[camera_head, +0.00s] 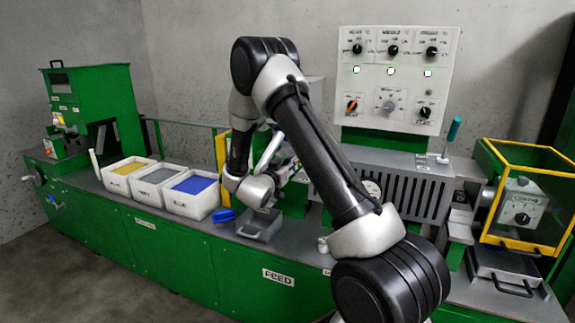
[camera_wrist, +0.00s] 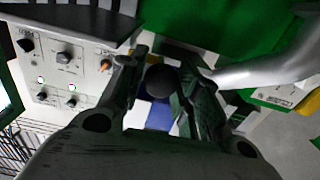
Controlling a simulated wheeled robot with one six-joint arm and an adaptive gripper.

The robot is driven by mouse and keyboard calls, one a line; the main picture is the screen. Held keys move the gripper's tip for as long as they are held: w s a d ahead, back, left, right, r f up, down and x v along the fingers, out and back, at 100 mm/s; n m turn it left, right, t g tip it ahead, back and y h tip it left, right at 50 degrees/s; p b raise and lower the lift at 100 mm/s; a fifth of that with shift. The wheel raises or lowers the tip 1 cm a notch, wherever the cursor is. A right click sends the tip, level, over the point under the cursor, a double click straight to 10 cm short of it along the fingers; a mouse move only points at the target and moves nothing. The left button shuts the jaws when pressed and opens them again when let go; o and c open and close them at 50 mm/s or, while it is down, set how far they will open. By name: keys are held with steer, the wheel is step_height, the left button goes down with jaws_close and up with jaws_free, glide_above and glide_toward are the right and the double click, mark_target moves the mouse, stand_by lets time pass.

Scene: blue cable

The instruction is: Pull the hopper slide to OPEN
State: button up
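In the wrist view a dark round knob (camera_wrist: 160,82) shows between the two fingers of my gripper (camera_wrist: 161,75). It looks like the knob of the hopper slide, but no slide plate or OPEN mark can be read. The fingers stand apart, one on each side of the knob. I cannot tell whether they touch it. In the head view my arm covers most of the hopper and the slide. My gripper is largely hidden there behind my wrist and forearm.
White bins of yellow (camera_head: 128,168), grey (camera_head: 160,175) and blue (camera_head: 194,185) pellets stand on the green bench. A blue scoop (camera_head: 223,215) and a grey tray (camera_head: 259,226) lie near my wrist. The control panel (camera_head: 395,75) stands behind; a yellow-framed guard (camera_head: 525,152) is at right.

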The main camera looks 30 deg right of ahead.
jaws_close()
steer(key=v, duration=0.6)
steer(key=shift+s, duration=0.15)
steer(key=shift+a, duration=0.1)
steer(key=o, duration=0.6)
jaws_free()
steer(key=shift+a, duration=0.15)
steer(key=v, duration=1.2)
